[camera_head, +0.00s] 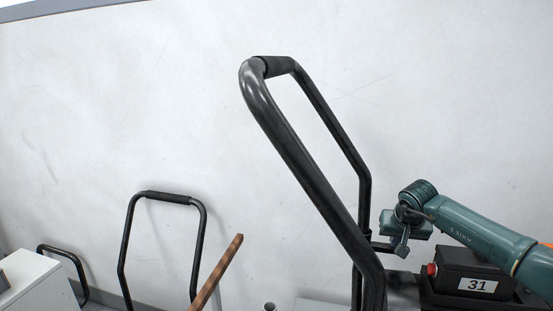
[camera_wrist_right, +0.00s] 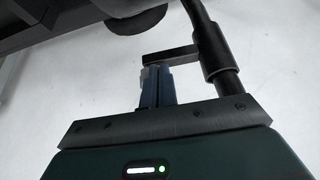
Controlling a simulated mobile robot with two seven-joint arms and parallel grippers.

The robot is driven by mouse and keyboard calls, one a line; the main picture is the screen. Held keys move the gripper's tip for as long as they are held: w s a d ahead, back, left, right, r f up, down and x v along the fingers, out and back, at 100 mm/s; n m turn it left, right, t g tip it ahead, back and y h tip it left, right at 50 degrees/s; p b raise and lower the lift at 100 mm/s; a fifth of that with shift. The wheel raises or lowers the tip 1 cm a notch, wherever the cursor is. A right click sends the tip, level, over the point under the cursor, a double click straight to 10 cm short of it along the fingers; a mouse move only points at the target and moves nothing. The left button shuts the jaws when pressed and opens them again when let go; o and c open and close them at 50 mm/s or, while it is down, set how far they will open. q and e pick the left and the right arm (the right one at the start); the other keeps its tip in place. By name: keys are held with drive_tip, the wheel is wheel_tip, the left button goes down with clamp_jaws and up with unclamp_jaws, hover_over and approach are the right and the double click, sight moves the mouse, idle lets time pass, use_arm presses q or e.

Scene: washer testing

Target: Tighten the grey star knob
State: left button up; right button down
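I cannot make out a grey star knob for certain in either view. My right gripper (camera_head: 392,244) is beside the upright tube of the large black handle frame (camera_head: 310,165), at a short dark bracket. In the right wrist view its blue fingers (camera_wrist_right: 156,82) stand close together, tips at the end of the dark bracket (camera_wrist_right: 170,57). This bracket joins a sleeve on the black tube (camera_wrist_right: 218,60). A small light grey piece shows at the fingertips; whether it is part of the knob or of a finger is unclear. My left gripper is not in view.
A black box marked 31 (camera_head: 478,285) with a red button (camera_head: 432,268) sits below my right arm. A smaller black handle (camera_head: 165,196), a brown bar (camera_head: 222,268) and a white cabinet (camera_head: 28,280) are at left. A dark round part (camera_wrist_right: 137,20) shows in the wrist view.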

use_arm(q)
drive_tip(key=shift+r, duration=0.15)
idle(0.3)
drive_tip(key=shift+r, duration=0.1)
use_arm(e)
drive_tip(key=shift+s+a, duration=0.1)
use_arm(q)
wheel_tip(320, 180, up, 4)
drive_tip(key=p, duration=0.4)
use_arm(e)
wheel_tip(320, 180, up, 6)
drive_tip(key=shift+s, duration=0.25)
drive_tip(key=shift+a, duration=0.1)
use_arm(q)
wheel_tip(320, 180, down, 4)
drive_tip(key=b, duration=0.4)
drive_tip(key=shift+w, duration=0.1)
use_arm(e)
drive_tip(key=d+f, duration=0.3)
drive_tip(key=f, duration=0.3)
drive_tip(key=shift+s+d, duration=0.15)
drive_tip(key=shift+s, duration=0.05)
